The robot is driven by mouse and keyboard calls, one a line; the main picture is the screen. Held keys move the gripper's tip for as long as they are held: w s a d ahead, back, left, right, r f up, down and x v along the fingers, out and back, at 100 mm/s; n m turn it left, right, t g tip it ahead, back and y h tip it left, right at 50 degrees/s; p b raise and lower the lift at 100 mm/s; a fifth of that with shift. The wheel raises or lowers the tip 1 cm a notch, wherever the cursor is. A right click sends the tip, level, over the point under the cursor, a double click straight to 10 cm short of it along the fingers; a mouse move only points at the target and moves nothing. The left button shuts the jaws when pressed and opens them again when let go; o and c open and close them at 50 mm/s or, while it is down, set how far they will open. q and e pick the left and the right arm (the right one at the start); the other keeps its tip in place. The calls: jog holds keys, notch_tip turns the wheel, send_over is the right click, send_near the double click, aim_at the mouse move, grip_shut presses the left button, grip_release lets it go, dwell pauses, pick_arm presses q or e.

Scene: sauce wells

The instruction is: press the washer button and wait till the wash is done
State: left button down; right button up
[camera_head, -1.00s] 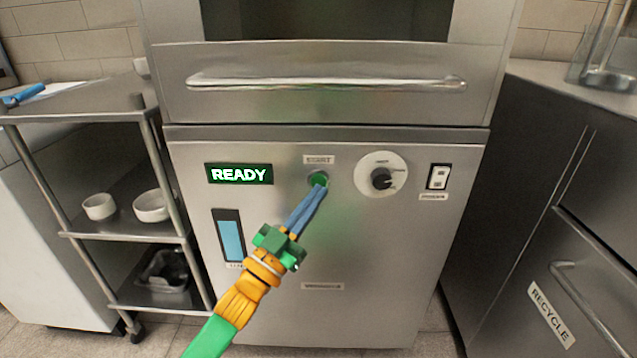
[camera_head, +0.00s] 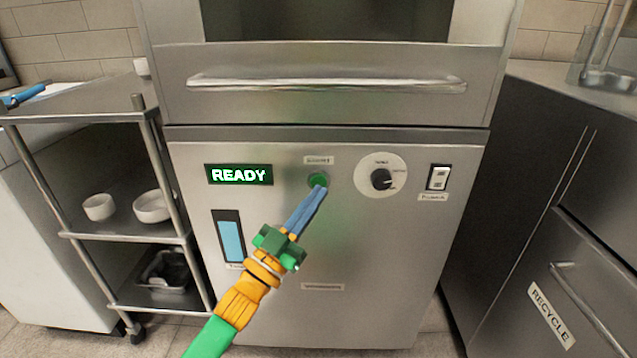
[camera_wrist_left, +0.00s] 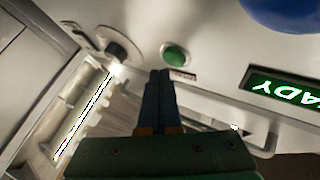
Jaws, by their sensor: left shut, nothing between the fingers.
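The washer (camera_head: 370,260) is a steel machine with a control panel. Its green round start button (camera_head: 317,180) sits under a small label, and the display (camera_head: 239,174) reads READY. My left gripper (camera_head: 320,190) is shut and empty, its blue fingertips at the lower edge of the button in the head view. In the left wrist view the button (camera_wrist_left: 175,55) shows whole, just beyond the shut fingertips (camera_wrist_left: 160,74), with a small gap in the picture. Whether the tips touch the panel I cannot tell. My right gripper is not in view.
A dial (camera_head: 381,178) and a rocker switch (camera_head: 438,177) are right of the button. A long handle (camera_head: 326,84) runs above the panel. A shelf cart with white bowls (camera_head: 152,206) stands left; a cabinet marked RECYCLE (camera_head: 551,314) stands right.

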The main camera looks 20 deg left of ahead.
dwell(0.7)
pick_arm(q)
jog(key=shift+w+a, duration=0.1)
jog(key=shift+w, duration=0.3)
jog(key=shift+w+a, duration=0.15)
jog(key=shift+w, duration=0.3)
dwell(0.5)
jog(key=shift+s, duration=0.1)
jog(key=shift+s+d+p, duration=0.25)
jog(key=shift+s+p, duration=0.15)
jog(key=shift+s, duration=0.35)
